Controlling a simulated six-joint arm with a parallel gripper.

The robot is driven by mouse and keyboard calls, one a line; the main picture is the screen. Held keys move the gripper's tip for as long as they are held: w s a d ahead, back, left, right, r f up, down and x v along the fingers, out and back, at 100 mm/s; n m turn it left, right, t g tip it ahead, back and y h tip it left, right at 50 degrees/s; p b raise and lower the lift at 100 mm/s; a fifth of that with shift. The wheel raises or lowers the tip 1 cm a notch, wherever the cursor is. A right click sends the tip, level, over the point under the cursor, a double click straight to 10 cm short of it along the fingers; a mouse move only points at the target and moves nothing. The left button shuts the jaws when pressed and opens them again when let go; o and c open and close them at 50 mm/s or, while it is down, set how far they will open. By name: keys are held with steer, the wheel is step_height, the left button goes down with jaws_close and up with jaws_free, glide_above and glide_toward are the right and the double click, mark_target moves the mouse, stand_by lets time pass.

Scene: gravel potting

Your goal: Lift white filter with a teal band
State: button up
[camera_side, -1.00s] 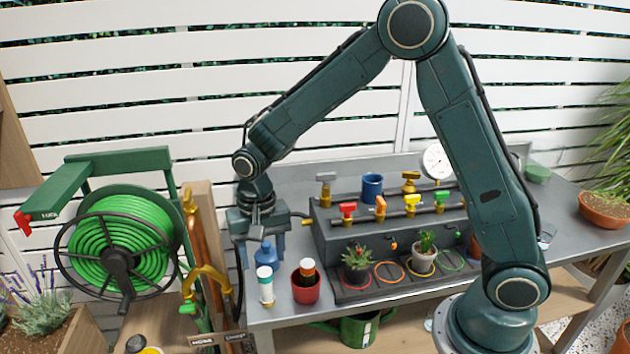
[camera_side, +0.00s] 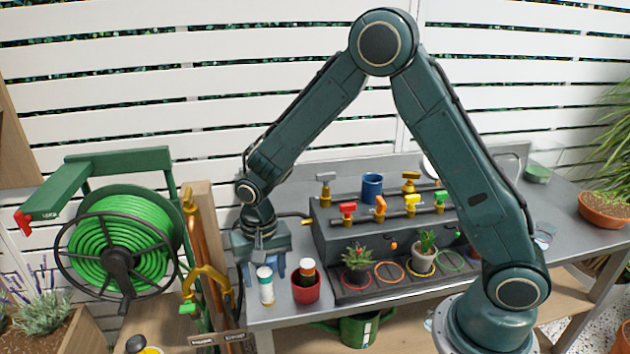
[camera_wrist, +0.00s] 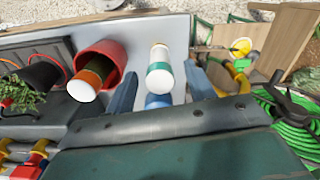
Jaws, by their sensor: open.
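The white filter with a teal band (camera_side: 266,286) stands upright near the bench's front left corner. It also shows in the wrist view (camera_wrist: 159,68), where its teal band faces the gripper. My gripper (camera_side: 263,272) points down just behind the filter in the side view, with its blue fingers apart. In the wrist view, the open fingers (camera_wrist: 160,78) lie either side of the filter's lower part in the picture, with nothing held. A blue object (camera_wrist: 158,101) shows between the fingers, nearer the palm; the gripper and filter mostly hide it from the side.
A red pot (camera_side: 306,288) holding a brown, white-capped cylinder (camera_side: 308,270) stands close to the filter's right. Potted plants (camera_side: 357,259) and valves (camera_side: 381,207) are further right. The hose reel (camera_side: 118,252) and copper pipes (camera_side: 203,270) are left of the bench.

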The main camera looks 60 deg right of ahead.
steer(key=shift+c, duration=0.2)
jaws_close()
steer(key=shift+r, duration=0.2)
step_height(320, 180, up, 20)
steer(key=shift+f, duration=0.15)
stand_by(0.4)
stand_by(0.5)
